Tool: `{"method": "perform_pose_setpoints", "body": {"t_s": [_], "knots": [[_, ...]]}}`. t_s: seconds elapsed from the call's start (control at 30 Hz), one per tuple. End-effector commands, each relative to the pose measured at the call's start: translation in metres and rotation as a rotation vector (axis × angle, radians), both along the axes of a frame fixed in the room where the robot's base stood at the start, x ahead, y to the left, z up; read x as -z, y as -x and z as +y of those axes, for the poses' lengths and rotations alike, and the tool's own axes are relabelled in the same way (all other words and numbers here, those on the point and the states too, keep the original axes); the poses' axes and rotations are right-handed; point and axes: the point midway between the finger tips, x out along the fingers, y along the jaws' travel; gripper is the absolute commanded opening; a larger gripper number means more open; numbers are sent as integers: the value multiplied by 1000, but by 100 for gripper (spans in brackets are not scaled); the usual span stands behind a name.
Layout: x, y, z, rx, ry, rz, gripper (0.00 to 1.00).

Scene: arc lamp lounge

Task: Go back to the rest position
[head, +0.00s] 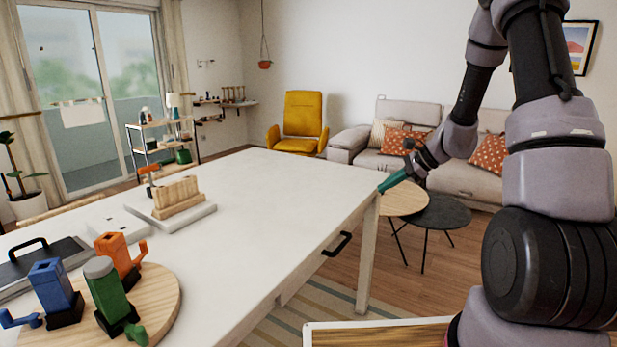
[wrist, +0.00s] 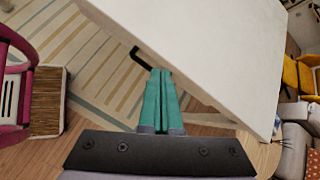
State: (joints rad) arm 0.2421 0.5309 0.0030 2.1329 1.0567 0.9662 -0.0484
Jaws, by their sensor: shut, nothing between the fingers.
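My gripper (head: 392,181) has teal fingers and is near the right far corner of the white table in the head view. In the wrist view my gripper (wrist: 162,76) has its two fingers pressed together with nothing between them. My arm comes down from the upper right of the head view and reaches left to the table's corner. The white table (head: 262,208) fills the middle of the head view. It also shows in the wrist view (wrist: 215,50), beyond the fingertips. I cannot tell how far the fingers are from the table.
A round wooden board (head: 165,300) holds blue, orange and green figures at the table's near left. A wooden block rack (head: 178,195) stands farther back. A black drawer handle (head: 337,244) sticks out of the table's side. Low round tables (head: 437,212) and a sofa (head: 345,145) lie beyond.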

Motion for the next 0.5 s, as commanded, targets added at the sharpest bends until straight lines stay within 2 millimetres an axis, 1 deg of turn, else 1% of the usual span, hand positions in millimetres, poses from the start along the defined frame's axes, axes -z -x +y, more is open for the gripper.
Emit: {"method": "perform_pose_setpoints", "body": {"t_s": [0.03, 0.1, 0.17, 0.2, 0.27, 0.3, 0.37, 0.4, 0.47, 0.5], "knots": [[-28, 9, 7, -56, 37, -47, 0], [-58, 25, 14, -136, 94, -100, 0], [-82, 40, 19, -201, 143, -146, 0], [-98, 51, 22, -243, 178, -177, 0], [-119, 67, 26, -305, 232, -222, 0], [-133, 79, 28, -344, 269, -253, 0], [-151, 97, 30, -402, 327, -298, 0], [-163, 109, 31, -439, 366, -329, 0], [-179, 128, 31, -491, 428, -375, 0], [-189, 140, 32, -525, 469, -405, 0]]}}
